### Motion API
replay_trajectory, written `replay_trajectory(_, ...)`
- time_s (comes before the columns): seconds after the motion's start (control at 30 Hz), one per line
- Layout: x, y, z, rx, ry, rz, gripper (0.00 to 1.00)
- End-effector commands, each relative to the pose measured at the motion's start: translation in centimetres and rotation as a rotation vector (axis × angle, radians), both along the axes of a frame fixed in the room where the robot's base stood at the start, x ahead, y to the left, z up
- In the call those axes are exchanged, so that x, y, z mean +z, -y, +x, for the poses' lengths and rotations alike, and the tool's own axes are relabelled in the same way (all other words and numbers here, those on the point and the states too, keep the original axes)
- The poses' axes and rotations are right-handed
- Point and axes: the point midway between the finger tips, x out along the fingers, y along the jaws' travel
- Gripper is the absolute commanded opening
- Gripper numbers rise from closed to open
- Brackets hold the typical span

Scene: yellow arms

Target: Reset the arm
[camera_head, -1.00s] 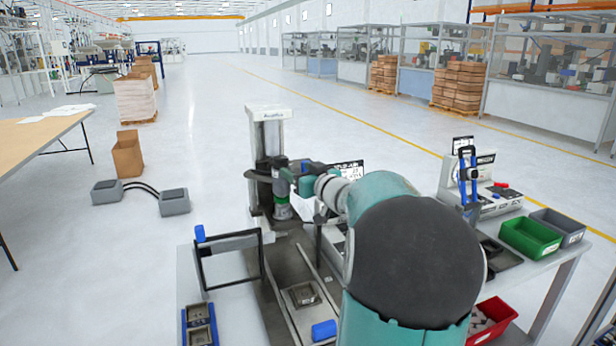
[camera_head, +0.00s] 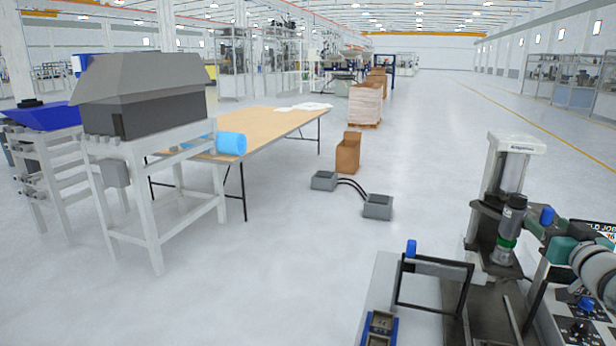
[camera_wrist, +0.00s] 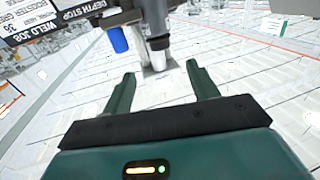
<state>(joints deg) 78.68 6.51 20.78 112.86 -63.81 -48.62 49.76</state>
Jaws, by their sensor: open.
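In the wrist view my gripper (camera_wrist: 160,92) is open, with its two dark green fingers apart. Nothing is held between them. A grey metal tip of a machine shows just beyond and between the fingers; contact cannot be told. In the head view part of my arm (camera_head: 592,262), teal and white, shows at the right edge beside a welding machine (camera_head: 515,145) with a pale column. The gripper's fingers cannot be made out there. The machine's blue knob (camera_wrist: 118,39) and "DEPTH STOP" label (camera_wrist: 78,14) show in the wrist view.
A black frame (camera_head: 433,266) stands on the bench near the machine. Two grey pedals (camera_head: 377,207) and a cardboard box (camera_head: 348,153) are on the floor. A wooden table (camera_head: 255,130) and a grey hooded unit (camera_head: 145,100) stand left.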

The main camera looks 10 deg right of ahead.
Motion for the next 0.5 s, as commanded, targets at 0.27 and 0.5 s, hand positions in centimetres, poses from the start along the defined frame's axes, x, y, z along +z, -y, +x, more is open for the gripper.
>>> replay_trajectory(0.27,0.5,-5.4,2.9,-0.104,-0.102,-0.044,0.59)
replay_trajectory(0.5,0.0,-12.0,3.3,-0.206,-0.241,-0.055,0.59)
